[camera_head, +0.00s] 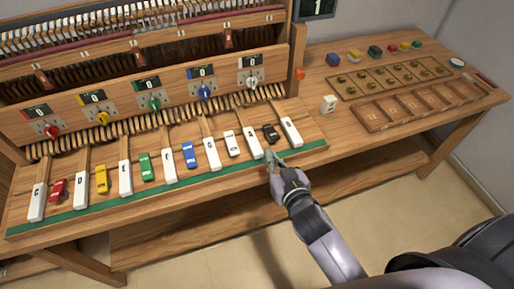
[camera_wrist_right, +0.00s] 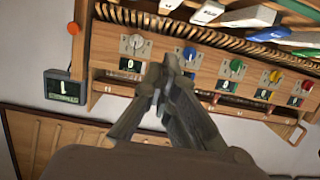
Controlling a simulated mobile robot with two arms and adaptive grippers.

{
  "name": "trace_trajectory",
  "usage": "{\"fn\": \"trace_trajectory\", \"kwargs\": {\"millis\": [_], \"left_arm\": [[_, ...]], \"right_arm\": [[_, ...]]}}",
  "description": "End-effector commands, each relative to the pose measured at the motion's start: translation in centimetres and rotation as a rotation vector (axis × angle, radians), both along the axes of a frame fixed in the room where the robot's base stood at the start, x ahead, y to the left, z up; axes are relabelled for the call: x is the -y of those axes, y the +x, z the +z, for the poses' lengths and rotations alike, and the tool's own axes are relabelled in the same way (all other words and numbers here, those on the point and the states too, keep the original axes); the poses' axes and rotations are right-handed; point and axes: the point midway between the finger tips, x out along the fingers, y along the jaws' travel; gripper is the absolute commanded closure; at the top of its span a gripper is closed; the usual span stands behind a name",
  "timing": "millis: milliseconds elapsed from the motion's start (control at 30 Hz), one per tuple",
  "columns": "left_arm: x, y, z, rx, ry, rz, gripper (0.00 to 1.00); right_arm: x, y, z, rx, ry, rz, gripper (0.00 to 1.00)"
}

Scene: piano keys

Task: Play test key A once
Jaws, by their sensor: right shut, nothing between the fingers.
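A row of white keys with letter labels lies on the wooden keyboard (camera_head: 70,212), with smaller coloured keys between them. Test key A (camera_head: 251,143) appears to be the sixth white key from the left; its label is too small to read surely. My right gripper (camera_head: 270,155) is shut and empty, with its tips just right of the front end of that key and in front of the black key (camera_head: 270,133). I cannot tell whether it touches a key. My right gripper also shows in the right wrist view (camera_wrist_right: 168,68). My left gripper is not in view.
The last white key (camera_head: 290,130) is right of my gripper. A green strip (camera_head: 170,191) runs along the front edge. A panel of coloured knobs (camera_head: 154,103) stands behind the keys. A display (camera_head: 317,7) reads 1. Wooden trays (camera_head: 417,105) and a white block (camera_head: 328,104) sit to the right.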

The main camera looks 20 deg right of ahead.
Motion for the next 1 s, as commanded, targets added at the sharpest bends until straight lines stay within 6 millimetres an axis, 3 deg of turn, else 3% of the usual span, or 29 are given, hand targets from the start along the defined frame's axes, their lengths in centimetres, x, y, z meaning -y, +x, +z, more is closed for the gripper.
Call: {"fn": "trace_trajectory", "kwargs": {"millis": [300, 467, 967, 1000], "left_arm": [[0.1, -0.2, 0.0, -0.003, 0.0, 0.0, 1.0], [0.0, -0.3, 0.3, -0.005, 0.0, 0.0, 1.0], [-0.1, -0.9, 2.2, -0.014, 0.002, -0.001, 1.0], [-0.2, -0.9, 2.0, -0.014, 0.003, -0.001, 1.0]], "right_arm": [[0.0, 0.0, 0.1, 0.001, 0.0, 0.0, 1.0], [-0.1, 1.1, -0.1, 0.003, 0.0, 0.001, 1.0], [-0.4, 10.0, -2.2, 0.002, 0.001, 0.001, 1.0], [-0.4, 9.8, -3.4, -0.005, 0.002, -0.001, 1.0]]}}
